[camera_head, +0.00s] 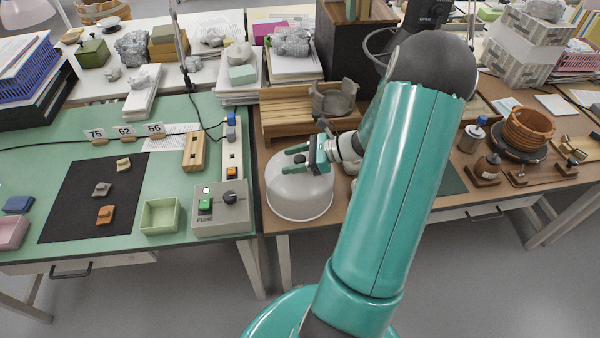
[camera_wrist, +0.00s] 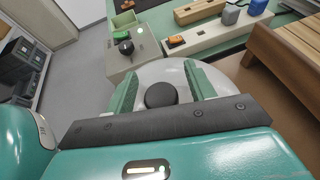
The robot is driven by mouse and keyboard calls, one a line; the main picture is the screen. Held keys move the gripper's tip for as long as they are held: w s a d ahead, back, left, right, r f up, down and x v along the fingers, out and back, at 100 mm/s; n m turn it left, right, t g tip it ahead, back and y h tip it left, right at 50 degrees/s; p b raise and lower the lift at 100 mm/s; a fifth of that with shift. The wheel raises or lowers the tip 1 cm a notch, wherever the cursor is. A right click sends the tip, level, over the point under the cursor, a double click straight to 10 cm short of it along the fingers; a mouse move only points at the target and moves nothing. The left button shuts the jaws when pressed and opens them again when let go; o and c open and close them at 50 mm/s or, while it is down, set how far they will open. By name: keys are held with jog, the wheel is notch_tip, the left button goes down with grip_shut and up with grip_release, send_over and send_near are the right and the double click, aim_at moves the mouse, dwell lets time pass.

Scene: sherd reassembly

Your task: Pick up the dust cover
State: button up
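The dust cover (camera_head: 300,197) is a whitish dome standing on the front left corner of the brown table. In the wrist view, the dome (camera_wrist: 163,71) has a round black knob (camera_wrist: 161,95) on top. My gripper (camera_head: 290,159) is over the top of the dome. In the wrist view, the green fingers of my gripper (camera_wrist: 161,88) are apart, one on each side of the knob, with a visible gap on both sides. The knob cannot be made out in the head view. What is under the dome cannot be told.
A grey control box (camera_head: 220,208) with a green button stands left of the dome on the green table, beside a power strip (camera_head: 232,150). A slatted wooden stand (camera_head: 287,112) is behind the dome. A small green tray (camera_head: 160,216) and a black mat (camera_head: 92,200) with sherds lie farther left.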

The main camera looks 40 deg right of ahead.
grip_shut()
jog(key=shift+r, duration=0.2)
